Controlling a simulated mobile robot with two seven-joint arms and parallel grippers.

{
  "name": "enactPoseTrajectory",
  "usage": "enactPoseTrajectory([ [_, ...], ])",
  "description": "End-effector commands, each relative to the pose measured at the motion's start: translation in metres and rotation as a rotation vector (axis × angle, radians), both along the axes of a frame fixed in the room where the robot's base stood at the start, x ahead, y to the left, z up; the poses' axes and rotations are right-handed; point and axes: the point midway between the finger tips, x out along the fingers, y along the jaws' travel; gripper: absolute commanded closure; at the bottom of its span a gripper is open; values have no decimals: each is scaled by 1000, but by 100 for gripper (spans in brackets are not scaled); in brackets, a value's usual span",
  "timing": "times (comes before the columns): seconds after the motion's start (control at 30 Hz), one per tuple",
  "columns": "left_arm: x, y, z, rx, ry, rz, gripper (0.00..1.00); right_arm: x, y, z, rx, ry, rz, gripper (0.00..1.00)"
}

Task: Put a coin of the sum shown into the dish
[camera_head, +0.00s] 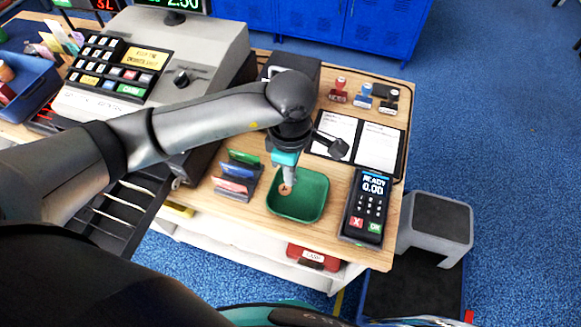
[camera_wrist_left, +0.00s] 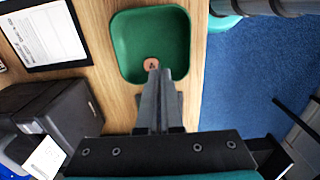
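A copper-coloured coin (camera_head: 286,188) shows at the tip of my left gripper (camera_head: 289,178), within the outline of the green dish (camera_head: 318,208). In the left wrist view, the coin (camera_wrist_left: 152,64) appears face-on over the dish floor, near the edge closest to the gripper (camera_wrist_left: 156,72); the dish (camera_wrist_left: 128,42) has no other coin visible. The left fingers point down into the dish and look close together. I cannot tell whether they touch the coin or it lies free on the floor. The price display (camera_head: 180,4) reads about 2.50, partly cut off. My right gripper is not visible.
A card terminal (camera_head: 366,206) stands right of the dish, and a card rack (camera_head: 237,176) left of it. Behind are a notice folder (camera_head: 378,146) and several stamps (camera_head: 363,96). The till (camera_head: 150,70) with its open drawer (camera_head: 118,212) is at left.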

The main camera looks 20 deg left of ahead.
Motion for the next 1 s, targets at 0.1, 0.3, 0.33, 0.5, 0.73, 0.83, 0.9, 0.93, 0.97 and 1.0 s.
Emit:
enactPoseTrajectory([
  [0.1,0,0,-6,-1,-1,0,100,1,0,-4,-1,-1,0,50],
  [0.3,0,0,-5,-1,-1,0,100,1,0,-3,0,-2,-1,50],
  [0.33,0,0,-5,-1,-1,0,95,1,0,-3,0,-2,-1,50],
  [0.5,0,0,-4,-1,-1,0,76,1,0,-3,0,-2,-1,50],
  [0.73,0,0,-4,0,-1,0,63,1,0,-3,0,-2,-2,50],
  [0.83,0,0,-4,0,-1,0,63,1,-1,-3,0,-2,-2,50],
  [0.9,1,0,-3,-1,-2,0,63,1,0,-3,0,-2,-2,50],
  [0.93,1,0,-2,-1,-2,0,63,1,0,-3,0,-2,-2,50],
  [0.97,1,0,0,-1,-3,0,63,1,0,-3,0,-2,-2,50],
  [1.0,2,0,4,-2,-4,0,63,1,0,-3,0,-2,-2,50],
])
